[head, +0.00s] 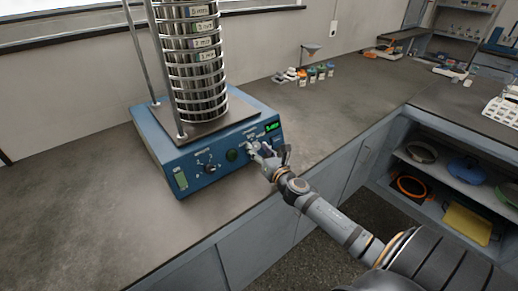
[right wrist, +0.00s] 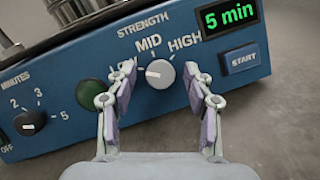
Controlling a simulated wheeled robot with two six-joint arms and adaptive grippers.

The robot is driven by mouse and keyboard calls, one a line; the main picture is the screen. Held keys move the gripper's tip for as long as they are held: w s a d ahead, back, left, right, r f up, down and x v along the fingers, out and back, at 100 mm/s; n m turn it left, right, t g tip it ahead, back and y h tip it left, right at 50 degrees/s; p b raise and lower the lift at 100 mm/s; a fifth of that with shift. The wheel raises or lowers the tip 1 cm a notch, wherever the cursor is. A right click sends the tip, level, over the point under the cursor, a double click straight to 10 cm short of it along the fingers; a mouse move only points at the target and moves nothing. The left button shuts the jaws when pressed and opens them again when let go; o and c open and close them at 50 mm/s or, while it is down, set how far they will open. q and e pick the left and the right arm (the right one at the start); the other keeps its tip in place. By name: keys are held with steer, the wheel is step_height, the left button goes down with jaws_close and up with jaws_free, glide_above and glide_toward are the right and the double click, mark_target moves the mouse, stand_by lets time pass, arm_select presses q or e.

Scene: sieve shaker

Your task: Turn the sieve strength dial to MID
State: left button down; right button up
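The strength dial (right wrist: 160,74) is a light grey round knob on the blue front panel of the sieve shaker (head: 165,158). Its white mark points left, short of the MID label above it. My right gripper (right wrist: 163,80) is open, with one finger on each side of the dial. Gaps show between the fingers and the knob, so I see no grip. In the head view the right gripper (head: 266,157) is at the panel's right part and partly hides the dial. My left gripper is not in view.
A green button (right wrist: 92,92) and the minutes dial (right wrist: 30,122) are left of the strength dial. The START button (right wrist: 243,58) and a "5 min" display (right wrist: 229,17) are right. The sieve stack (head: 195,70) stands on top. The counter (head: 80,220) is clear in front.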

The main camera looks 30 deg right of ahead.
jaws_close()
steer(key=shift+r+m+h+p, duration=0.2)
steer(key=shift+m+h+p, duration=0.1)
steer(key=shift+m+p, duration=0.65)
steer(key=m+g+h+p, duration=0.1)
steer(key=m+p, duration=0.3)
steer(key=m+g+h+p, duration=0.1)
steer(key=m+g+p, duration=0.1)
steer(key=m+p, duration=0.2)
steer(key=shift+a+r+m+p, duration=0.15)
steer(key=shift+r+m+p, duration=0.1)
steer(key=shift+p, duration=0.15)
steer(key=shift+f+m+g+h+p, duration=0.15)
steer(key=shift+m+g+p, duration=0.15)
steer(key=shift+m+p, duration=0.45)
steer(key=shift+f+m+g+h+p, duration=0.15)
steer(key=shift+m+g+p, duration=0.15)
steer(key=shift+m+p, duration=0.45)
jaws_free()
steer(key=shift+r, duration=0.1)
